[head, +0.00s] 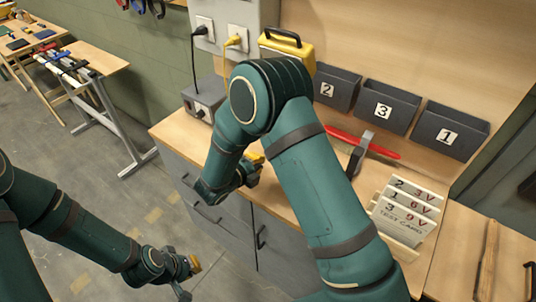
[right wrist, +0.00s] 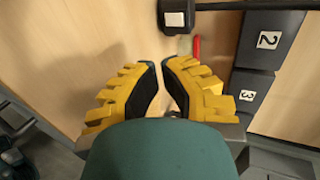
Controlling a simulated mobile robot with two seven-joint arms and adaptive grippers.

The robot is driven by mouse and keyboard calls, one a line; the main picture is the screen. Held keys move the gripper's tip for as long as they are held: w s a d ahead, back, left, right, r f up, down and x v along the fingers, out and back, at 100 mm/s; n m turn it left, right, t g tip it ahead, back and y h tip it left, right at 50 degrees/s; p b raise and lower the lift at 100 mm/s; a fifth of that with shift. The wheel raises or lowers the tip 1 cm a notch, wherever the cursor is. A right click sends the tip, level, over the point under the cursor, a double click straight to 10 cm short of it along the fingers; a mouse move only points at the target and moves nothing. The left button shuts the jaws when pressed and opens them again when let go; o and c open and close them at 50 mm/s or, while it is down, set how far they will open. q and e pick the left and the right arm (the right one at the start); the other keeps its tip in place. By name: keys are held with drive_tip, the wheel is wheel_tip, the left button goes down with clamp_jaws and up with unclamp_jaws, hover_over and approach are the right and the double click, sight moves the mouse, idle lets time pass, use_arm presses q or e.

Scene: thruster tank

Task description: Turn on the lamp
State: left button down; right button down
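I cannot tell for sure which thing is the lamp. A yellow case with a black handle (head: 290,45) stands at the back of the bench in the head view, partly behind my right arm. My right gripper (head: 253,167) is low over the bench's front edge, partly hidden by its arm. In the right wrist view its yellow fingers (right wrist: 160,72) show a narrow gap with nothing held between them. My left gripper (head: 186,277) hangs over the floor at the bottom, left of the bench, with nothing visible in it. Its opening is unclear.
A grey box (head: 204,100) with a black cord stands at the bench's left end, below wall sockets (head: 238,40). Numbered bins (head: 384,107), a red-handled tool (head: 378,147) and test cards (head: 405,212) are at right. A dark block (right wrist: 175,17) shows in the wrist view.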

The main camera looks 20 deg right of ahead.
drive_tip(key=x, duration=0.9)
drive_tip(key=shift+d+f+b, duration=0.15)
drive_tip(key=shift+d+b, duration=0.2)
drive_tip(key=shift+b, duration=0.05)
drive_tip(key=shift+w+d+r, duration=0.15)
drive_tip(key=shift+w+d, duration=0.25)
drive_tip(key=shift+d, duration=0.05)
drive_tip(key=shift+w+d+r, duration=0.2)
drive_tip(key=shift+w+d, duration=0.15)
drive_tip(key=shift+d, duration=0.1)
drive_tip(key=shift+w+d+r, duration=0.1)
drive_tip(key=shift+w+d, duration=0.3)
drive_tip(key=shift+d, duration=0.1)
drive_tip(key=shift+w+d+r+g+p, duration=0.15)
drive_tip(key=shift+d+r+g+p, duration=0.15)
drive_tip(key=shift+p, duration=0.5)
drive_tip(key=shift+y, duration=0.4)
drive_tip(key=shift+f, duration=0.15)
drive_tip(key=shift+r+p, duration=0.7)
drive_tip(key=shift+r, duration=0.1)
